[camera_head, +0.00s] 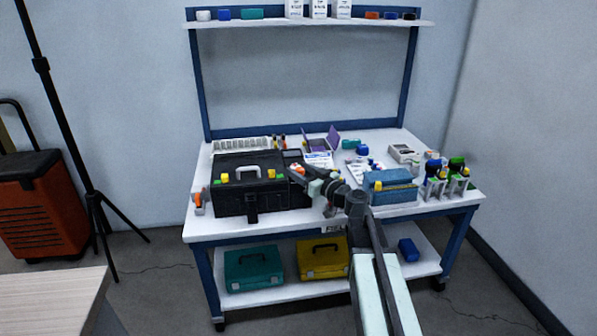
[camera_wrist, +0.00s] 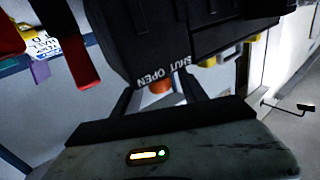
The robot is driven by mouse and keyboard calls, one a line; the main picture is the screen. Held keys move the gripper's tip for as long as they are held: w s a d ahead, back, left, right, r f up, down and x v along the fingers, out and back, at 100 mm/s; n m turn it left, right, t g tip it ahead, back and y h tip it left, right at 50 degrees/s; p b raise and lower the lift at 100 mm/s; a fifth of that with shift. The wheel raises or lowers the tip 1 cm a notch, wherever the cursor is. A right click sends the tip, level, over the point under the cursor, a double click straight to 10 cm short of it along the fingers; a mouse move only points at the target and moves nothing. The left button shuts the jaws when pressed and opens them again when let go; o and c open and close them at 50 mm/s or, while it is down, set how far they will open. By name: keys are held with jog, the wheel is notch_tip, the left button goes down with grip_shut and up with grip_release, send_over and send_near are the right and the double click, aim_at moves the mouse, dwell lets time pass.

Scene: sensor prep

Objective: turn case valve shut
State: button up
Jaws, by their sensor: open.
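The black case (camera_head: 231,200) stands on the left half of the workbench, with a grey handle on top. In the wrist view the dark case side (camera_wrist: 150,40) bears the words SHUT and OPEN. The orange valve knob (camera_wrist: 160,86) sticks out below those words, its lower part dim. My gripper (camera_head: 301,174) is at the case's right end. In the wrist view its two dark fingers stand apart, one on each side of the knob; I cannot tell whether they touch it. The knob's exact pointing is not clear.
A blue box (camera_head: 390,190) stands right of my arm, with bottles (camera_head: 456,175) further right. A white rack (camera_head: 240,145) and a purple-lidded box (camera_head: 322,142) lie behind. A red part (camera_wrist: 82,70) hangs left in the wrist view.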

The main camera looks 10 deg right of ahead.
jog(key=shift+w, duration=0.1)
grip_shut()
jog(key=shift+a, duration=0.1)
jog(key=shift+h, duration=0.3)
jog(key=shift+a+m+t+h, duration=0.1)
jog(key=shift+m+t+h, duration=0.6)
jog(key=shift+m+h, duration=0.35)
jog(key=m+h, duration=0.2)
jog(key=h, duration=0.1)
jog(key=m+t+h, duration=0.1)
jog(key=m+h, duration=0.1)
jog(key=h, duration=0.2)
jog(key=shift+m, duration=0.25)
jog(key=m+h, duration=0.2)
jog(key=h, duration=0.1)
jog(key=m+g+h, duration=0.1)
jog(key=h, duration=0.2)
jog(key=shift+m, duration=0.4)
jog(key=shift+m+g+h, duration=0.7)
jog(key=shift+m+h, duration=0.1)
jog(key=shift+h, duration=0.65)
